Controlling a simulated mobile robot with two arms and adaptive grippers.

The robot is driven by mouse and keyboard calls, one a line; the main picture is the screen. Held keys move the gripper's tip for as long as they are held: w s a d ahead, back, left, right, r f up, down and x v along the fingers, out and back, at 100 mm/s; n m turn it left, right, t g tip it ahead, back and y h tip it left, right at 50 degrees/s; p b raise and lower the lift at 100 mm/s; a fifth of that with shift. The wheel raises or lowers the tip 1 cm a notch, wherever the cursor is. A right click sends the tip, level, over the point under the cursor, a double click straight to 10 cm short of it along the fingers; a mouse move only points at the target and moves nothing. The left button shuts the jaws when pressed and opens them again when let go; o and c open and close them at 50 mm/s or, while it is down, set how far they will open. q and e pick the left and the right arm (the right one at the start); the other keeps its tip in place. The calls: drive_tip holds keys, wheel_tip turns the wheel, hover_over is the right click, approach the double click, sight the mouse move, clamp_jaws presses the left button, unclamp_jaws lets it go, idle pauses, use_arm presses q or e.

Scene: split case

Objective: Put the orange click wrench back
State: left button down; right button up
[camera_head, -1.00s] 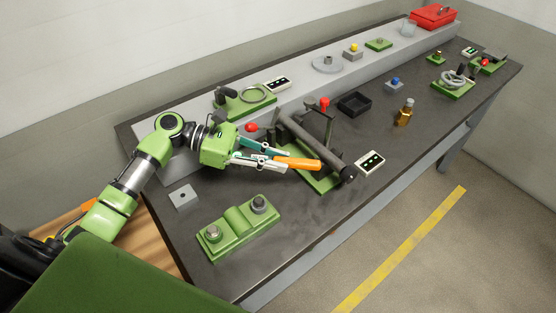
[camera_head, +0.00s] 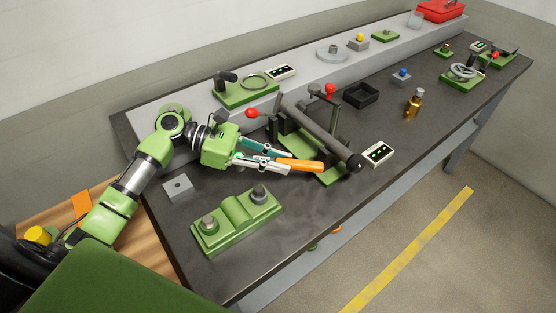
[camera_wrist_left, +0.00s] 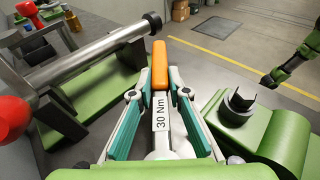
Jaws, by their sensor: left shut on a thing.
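The orange click wrench shows as an orange handle (camera_head: 301,165) in the head view. Its handle (camera_wrist_left: 160,66) also shows in the left wrist view, with a white "30 Nm" label behind it. My left gripper (camera_head: 281,162) is shut on the wrench, above the bench between the tube fixture and the green two-post fixture. The handle points away from the gripper, close in front of the tube fixture; I cannot tell whether they touch. The wrench's head is hidden. A green and black arm end (camera_wrist_left: 282,75), seemingly my right, shows small in the wrist view; its jaws are unclear.
A grey tube (camera_head: 322,130) lies in a green-based fixture with red knobs. A green two-post fixture (camera_head: 236,220) stands in front. A wooden surface at lower left bears an orange piece (camera_head: 81,203) and a yellow cylinder (camera_head: 38,236). A black tray (camera_head: 361,95) stands behind.

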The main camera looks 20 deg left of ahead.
use_arm(q)
drive_tip(key=shift+f, duration=0.65)
drive_tip(key=c, duration=1.8)
unclamp_jaws()
drive_tip(key=shift+c, duration=0.2)
wheel_tip(320, 180, up, 10)
drive_tip(key=shift+r, duration=0.1)
